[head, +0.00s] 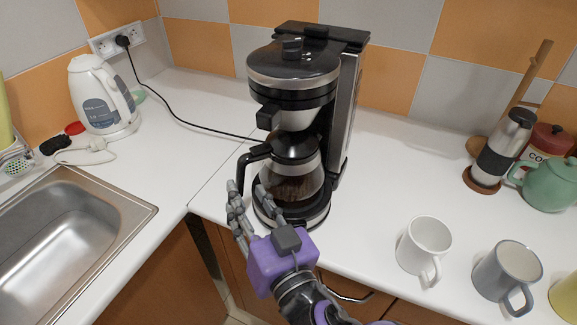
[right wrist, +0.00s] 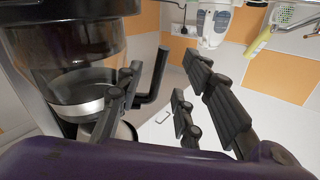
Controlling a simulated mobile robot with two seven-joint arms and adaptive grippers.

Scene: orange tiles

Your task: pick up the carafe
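The glass carafe (head: 293,182) has a black lid and a black handle (head: 243,168). It stands upright on the base plate of the coffee maker (head: 293,70), with dark contents inside. My right gripper (head: 246,190) is open in front of the carafe, with its fingers pointing up toward the handle. In the right wrist view, the handle (right wrist: 154,82) shows between the spread fingers of the right gripper (right wrist: 165,92), the carafe being to the left. I cannot tell whether any finger touches it. The carafe's lower front is partly hidden by a finger. My left gripper is not in view.
A white mug (head: 424,246) and a grey mug (head: 505,276) stand to the right. A French press (head: 497,155) and a green teapot (head: 552,184) are farther right. A white kettle (head: 98,95), a sink (head: 65,245) and a black cord (head: 185,118) are left.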

